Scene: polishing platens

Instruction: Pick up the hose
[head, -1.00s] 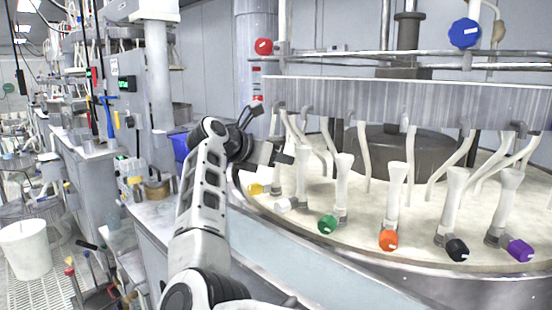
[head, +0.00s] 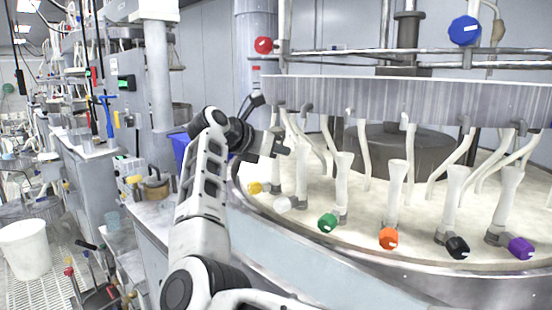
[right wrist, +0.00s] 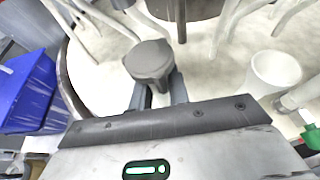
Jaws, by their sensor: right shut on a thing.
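My right gripper (head: 284,151) is at the left side of the round platen, among the white hoses that hang from the metal ring. In the right wrist view its two fingers (right wrist: 160,94) are close together on a grey, rounded end piece (right wrist: 149,60), which I take to be the hose's end; the rest of that hose is hidden or hard to make out. Other white hoses show beside it, such as one (head: 302,175) just right of the gripper. Their lower ends carry coloured caps: yellow (head: 255,188), white (head: 283,204), green (head: 327,223), orange (head: 388,239). My left gripper is not in view.
The metal ring (head: 390,100) runs above the platen, with rails and a blue knob (head: 465,31) above it. A blue bin (head: 181,150) stands left of the platen, behind my arm. A white bucket (head: 25,250) stands at far left. The pale platen surface (head: 360,205) has open room between hoses.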

